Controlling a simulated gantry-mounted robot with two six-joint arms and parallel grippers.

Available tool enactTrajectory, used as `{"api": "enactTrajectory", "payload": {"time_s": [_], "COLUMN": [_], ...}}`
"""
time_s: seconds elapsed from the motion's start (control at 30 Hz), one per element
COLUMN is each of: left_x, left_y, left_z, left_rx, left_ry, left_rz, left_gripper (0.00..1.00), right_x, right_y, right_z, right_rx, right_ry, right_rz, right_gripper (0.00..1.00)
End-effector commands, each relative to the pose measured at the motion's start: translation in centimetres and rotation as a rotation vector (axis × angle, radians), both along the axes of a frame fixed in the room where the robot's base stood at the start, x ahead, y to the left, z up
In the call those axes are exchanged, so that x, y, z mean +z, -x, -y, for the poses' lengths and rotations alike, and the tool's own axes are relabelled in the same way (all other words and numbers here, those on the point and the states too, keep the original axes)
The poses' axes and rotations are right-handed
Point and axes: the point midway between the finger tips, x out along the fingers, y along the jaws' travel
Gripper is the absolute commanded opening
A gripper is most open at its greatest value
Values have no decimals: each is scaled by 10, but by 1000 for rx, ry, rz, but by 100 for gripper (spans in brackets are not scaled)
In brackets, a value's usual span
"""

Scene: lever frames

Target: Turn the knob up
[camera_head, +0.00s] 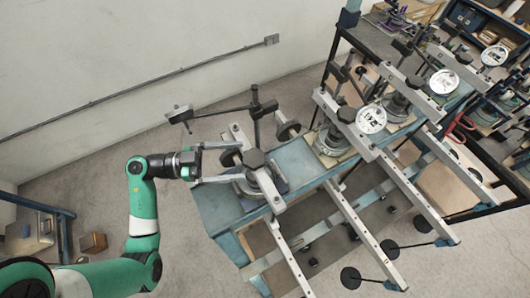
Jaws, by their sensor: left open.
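My left gripper (230,162) comes in from the left on a green arm, with its two grey fingers apart and pointing right. It is at the near left end of a blue-grey bench (222,208). A black faceted knob (253,158) sits on top of the nearest lever frame (247,187), just right of the fingertips. A dark round part (230,158) shows near the fingertips; I cannot tell whether they touch it. Similar black knobs (346,114) top the frames farther along. Which knob the task means is not clear. My right gripper is not in view.
Long metal levers (345,215) stick out toward the lower right, some ending in black discs (351,278). Round white dials (371,119) stand along the bench. A black rod (222,112) reaches left above the gripper. A cluttered shelf (490,25) is at the upper right.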

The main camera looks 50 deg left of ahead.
Motion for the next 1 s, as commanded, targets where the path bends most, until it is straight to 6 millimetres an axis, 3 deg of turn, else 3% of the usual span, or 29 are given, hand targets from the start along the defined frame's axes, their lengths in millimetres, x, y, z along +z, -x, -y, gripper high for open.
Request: {"api": "enactTrajectory", "payload": {"time_s": [0.33,0.73,1.0], "left_x": [1,1,1], "left_y": [-58,-69,-68], "left_z": [45,52,52], "left_rx": [-5,0,0], "left_ry": [-1,-1,-1], "left_rz": [2,3,3], "left_gripper": [100,100,51], "right_x": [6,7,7], "right_y": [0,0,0], "right_z": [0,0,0], "right_rx": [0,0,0], "right_ry": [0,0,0], "right_rz": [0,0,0], "right_gripper": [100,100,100]}}
